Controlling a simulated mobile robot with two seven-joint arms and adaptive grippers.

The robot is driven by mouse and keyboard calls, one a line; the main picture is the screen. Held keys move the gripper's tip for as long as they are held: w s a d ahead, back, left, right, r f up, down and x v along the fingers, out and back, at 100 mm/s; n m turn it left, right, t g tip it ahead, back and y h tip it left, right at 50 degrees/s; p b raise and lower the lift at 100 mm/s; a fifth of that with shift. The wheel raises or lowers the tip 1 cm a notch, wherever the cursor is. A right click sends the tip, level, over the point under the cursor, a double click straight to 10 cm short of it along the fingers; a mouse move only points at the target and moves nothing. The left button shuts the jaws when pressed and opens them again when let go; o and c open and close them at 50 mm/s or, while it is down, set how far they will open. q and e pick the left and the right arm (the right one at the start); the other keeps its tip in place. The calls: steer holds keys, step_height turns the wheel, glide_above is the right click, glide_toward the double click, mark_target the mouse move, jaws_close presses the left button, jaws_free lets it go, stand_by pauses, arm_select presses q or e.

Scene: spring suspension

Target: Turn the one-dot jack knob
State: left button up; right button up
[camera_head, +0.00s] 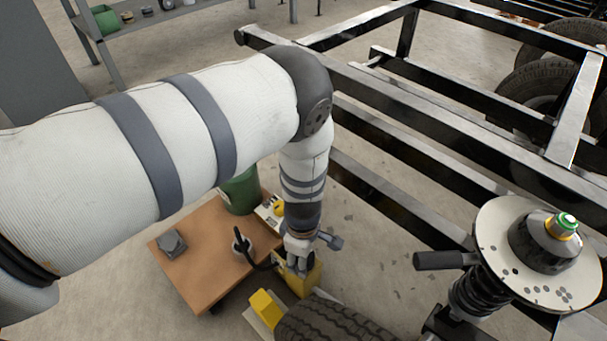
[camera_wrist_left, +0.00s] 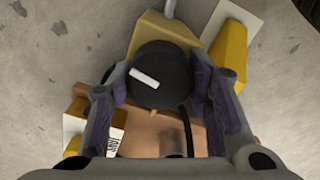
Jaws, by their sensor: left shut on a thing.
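The black round jack knob (camera_wrist_left: 172,92) carries a single white mark and sits on a yellow jack body (camera_wrist_left: 170,28) in the left wrist view. My left gripper (camera_wrist_left: 161,76) has its two fingers on opposite sides of the knob and is shut on it. In the head view my left gripper (camera_head: 298,264) reaches down to the yellow jack (camera_head: 308,280), beside the wooden board. The gripper and wrist hide the knob there. My right gripper is not in view.
The wooden board (camera_head: 205,270) holds a green container (camera_head: 240,190) and a black curved handle (camera_head: 243,250). A tyre (camera_head: 335,322) and a second yellow block (camera_head: 265,308) are close in front. A black frame (camera_head: 400,150) and a spring strut (camera_head: 475,290) stand to the right.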

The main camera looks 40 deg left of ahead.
arm_select(q)
steer(key=shift+n+b, duration=0.3)
steer(key=shift+n, duration=1.4)
steer(key=o, duration=1.1)
steer(key=shift+o, duration=0.2)
step_height(320, 180, up, 12)
